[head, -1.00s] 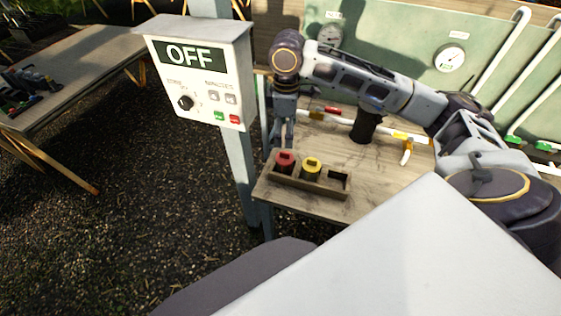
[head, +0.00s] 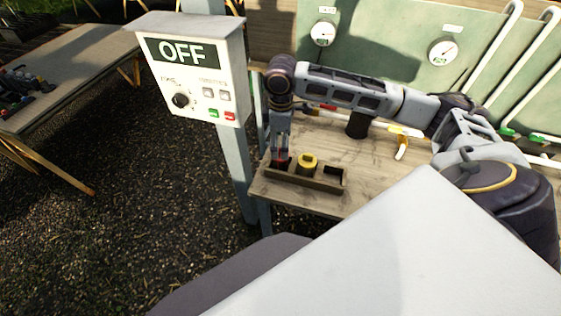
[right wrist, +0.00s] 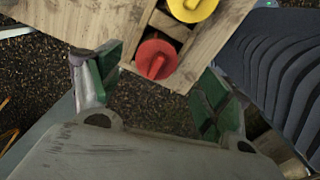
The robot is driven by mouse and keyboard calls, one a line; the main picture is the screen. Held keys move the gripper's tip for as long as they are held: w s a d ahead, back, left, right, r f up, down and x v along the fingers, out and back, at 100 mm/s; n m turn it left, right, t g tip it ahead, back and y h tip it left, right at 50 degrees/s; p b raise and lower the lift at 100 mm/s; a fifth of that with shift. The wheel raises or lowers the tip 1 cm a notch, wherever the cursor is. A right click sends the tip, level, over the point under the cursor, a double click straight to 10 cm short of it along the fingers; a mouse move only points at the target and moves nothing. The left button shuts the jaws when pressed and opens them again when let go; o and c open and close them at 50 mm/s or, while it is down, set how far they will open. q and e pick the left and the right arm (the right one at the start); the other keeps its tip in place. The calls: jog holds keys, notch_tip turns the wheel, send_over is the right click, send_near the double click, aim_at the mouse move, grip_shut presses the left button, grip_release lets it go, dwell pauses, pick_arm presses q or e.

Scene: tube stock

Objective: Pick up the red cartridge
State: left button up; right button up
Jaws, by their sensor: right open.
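The red cartridge (head: 281,162) stands in the left end of a small wooden rack (head: 316,183) near the table's front edge. In the right wrist view, the red cartridge (right wrist: 156,60) shows its round top with a raised bar, between and slightly beyond my fingers. My right gripper (head: 282,150) points down at the cartridge and partly hides it. In the wrist view, my right gripper (right wrist: 158,78) is open, with green-padded fingers on either side and a gap to the cartridge. My left gripper is not in view.
A yellow cartridge (head: 308,162) stands beside the red one, and the rack's right slot (head: 333,174) is empty. A control box (head: 192,70) reading OFF stands on a post at left. Pipes and a dark cylinder (head: 357,125) lie behind on the table.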

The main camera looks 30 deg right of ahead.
jog(key=shift+f, duration=1.05)
jog(key=shift+w+f, duration=0.15)
jog(key=shift+f, duration=1.15)
jog(key=shift+w+f, duration=0.1)
jog(key=shift+f, duration=1.2)
jog(key=shift+c, duration=0.4)
jog(key=c, duration=1)
jog(key=shift+c, duration=0.2)
jog(key=shift+r, duration=0.1)
